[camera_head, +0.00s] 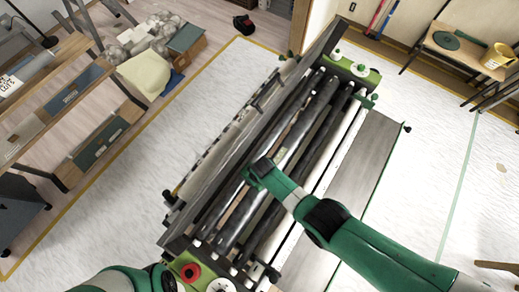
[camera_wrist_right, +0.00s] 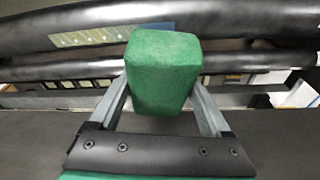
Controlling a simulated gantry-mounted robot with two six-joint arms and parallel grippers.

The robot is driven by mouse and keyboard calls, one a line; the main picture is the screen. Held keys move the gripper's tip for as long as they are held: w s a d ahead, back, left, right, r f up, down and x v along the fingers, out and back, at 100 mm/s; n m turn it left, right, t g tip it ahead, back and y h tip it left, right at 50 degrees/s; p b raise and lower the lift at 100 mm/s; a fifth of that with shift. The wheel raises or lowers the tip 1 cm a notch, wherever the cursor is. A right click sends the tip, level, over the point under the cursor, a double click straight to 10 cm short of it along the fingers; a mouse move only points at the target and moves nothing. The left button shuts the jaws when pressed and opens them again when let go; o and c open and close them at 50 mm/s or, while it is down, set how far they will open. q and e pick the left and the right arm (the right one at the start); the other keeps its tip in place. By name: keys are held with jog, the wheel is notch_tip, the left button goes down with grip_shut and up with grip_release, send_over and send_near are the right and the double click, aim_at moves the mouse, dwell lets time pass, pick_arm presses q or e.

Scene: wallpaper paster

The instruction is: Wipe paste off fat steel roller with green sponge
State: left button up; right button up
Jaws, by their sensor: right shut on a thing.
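The green sponge (camera_wrist_right: 163,72) is a block held between the two grey fingers of my right gripper (camera_wrist_right: 160,98). In the head view my right gripper (camera_head: 257,170) is over the rollers at the middle of the pasting machine. Long, shiny dark rollers lie beyond the sponge in the wrist view; the thickest-looking one (camera_wrist_right: 225,22) runs across the top. A pale dotted patch (camera_wrist_right: 95,37) shows on it; I cannot tell paste from reflection. Whether the sponge touches a roller is unclear. Part of my left arm is at the bottom left; its gripper is out of frame.
The machine has green end parts (camera_head: 352,70) and a long side wall (camera_head: 245,140). A grey side panel (camera_head: 362,165) lies to its right. Shelving (camera_head: 75,110) stands at the left, and a bench with a yellow bucket (camera_head: 497,55) at the upper right.

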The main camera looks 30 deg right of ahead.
jog(key=shift+a, duration=0.1)
jog(key=shift+f, duration=0.3)
jog(key=f+b, duration=0.1)
jog(key=f, duration=0.1)
jog(key=f+b, duration=0.2)
jog(key=s+f+b, duration=0.1)
jog(key=f+b, duration=0.1)
jog(key=shift+s+d, duration=0.1)
jog(key=shift+d, duration=0.2)
jog(key=shift+r, duration=0.1)
